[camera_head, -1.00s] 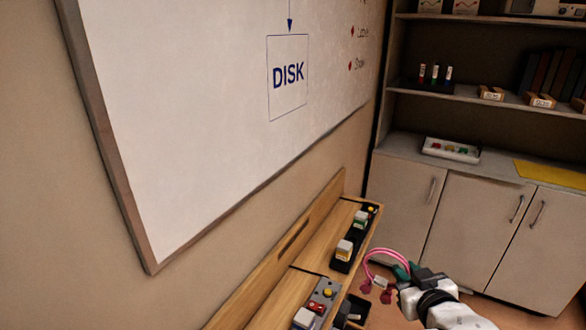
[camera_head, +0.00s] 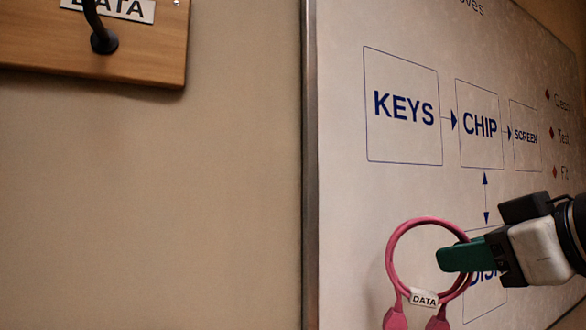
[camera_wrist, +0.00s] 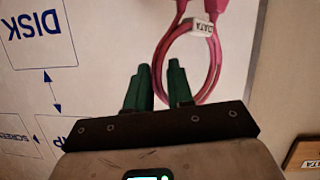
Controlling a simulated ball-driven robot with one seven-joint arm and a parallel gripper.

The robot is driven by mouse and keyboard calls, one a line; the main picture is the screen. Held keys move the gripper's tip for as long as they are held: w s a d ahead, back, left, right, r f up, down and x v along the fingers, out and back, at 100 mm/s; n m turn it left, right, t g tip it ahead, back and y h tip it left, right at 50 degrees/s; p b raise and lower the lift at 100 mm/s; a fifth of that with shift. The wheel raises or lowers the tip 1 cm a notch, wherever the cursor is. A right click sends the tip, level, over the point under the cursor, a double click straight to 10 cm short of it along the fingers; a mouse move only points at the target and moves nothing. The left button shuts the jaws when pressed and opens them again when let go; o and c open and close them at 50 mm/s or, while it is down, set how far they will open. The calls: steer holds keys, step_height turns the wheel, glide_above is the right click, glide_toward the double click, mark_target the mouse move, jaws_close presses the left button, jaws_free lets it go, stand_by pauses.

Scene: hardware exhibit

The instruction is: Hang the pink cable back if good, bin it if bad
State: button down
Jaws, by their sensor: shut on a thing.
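The pink cable (camera_head: 391,262) is a coiled loop with a white DATA tag and two pink plug ends hanging below. My gripper (camera_head: 450,258) has green fingers shut on the right side of the loop, and the cable hangs from it in front of the whiteboard. A wooden board with a DATA label (camera_head: 110,8) and a black hook (camera_head: 103,40) is on the wall at the upper left. Only its lower part shows. No bin is in view.
The whiteboard (camera_head: 345,215) with KEYS, CHIP and SCREEN boxes fills the right side behind my gripper. The bare wall (camera_head: 200,200) between it and the wooden board is clear. A corner of the wooden board (camera_wrist: 304,150) shows in the wrist view.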

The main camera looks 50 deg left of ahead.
steer(key=s+a+r+n+g+y, duration=0.1)
steer(key=s+a+r+n+g, duration=0.15)
steer(key=s+r, duration=0.55)
steer(key=s+a+r+n+g, duration=0.2)
steer(key=s+a+r+g, duration=0.15)
steer(key=s+r, duration=0.45)
steer(key=s+d+r+n+g+p, duration=0.1)
steer(key=s+r+g, duration=0.1)
steer(key=s, duration=0.7)
steer(key=s+d+r+n+g, duration=0.1)
steer(key=s+r+n+g, duration=0.15)
steer(key=s, duration=0.65)
steer(key=shift+m+t, duration=0.4)
steer(key=shift+t, duration=0.05)
steer(key=shift+w+a+f+p, duration=0.2)
steer(key=shift+w+a+f, duration=0.3)
steer(key=shift+a, duration=1.15)
steer(key=shift+w+a+f+p, duration=0.2)
steer(key=shift+w+a+f, duration=0.3)
steer(key=shift+a, duration=1.1)
steer(key=shift+w+a+f+p, duration=0.25)
steer(key=shift+w+a, duration=0.4)
steer(key=shift+a, duration=1)
steer(key=shift+f, duration=0.1)
steer(key=c, duration=0.9)
jaws_free()
